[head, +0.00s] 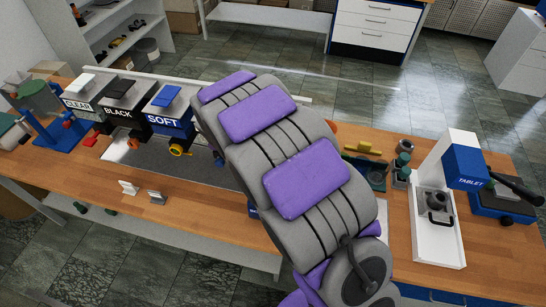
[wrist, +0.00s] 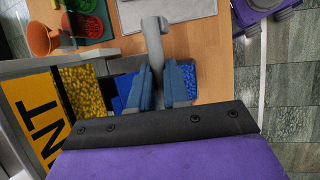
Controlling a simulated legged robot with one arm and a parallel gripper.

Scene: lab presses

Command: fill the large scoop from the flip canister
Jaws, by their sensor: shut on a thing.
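My gripper (wrist: 157,72) shows in the wrist view with two blue fingers. It is shut on a grey handle-like piece (wrist: 153,42) that reaches up the picture between the fingers. I cannot tell whether this is the large scoop; its lower part is hidden by the fingers and the wrist. In the head view my arm hides the gripper and what it holds. A green canister (head: 38,96) on a blue stand is at the far left of the bench in the head view. I cannot tell whether it is the flip canister.
Boxes marked CLEAR (head: 85,98), BLACK (head: 122,97) and SOFT (head: 168,112) stand along the bench. A TABLET press (head: 464,166) stands right. Beside the fingers are blue granules (wrist: 190,80) and yellow granules (wrist: 84,92). An orange cup (wrist: 40,40) is upper left.

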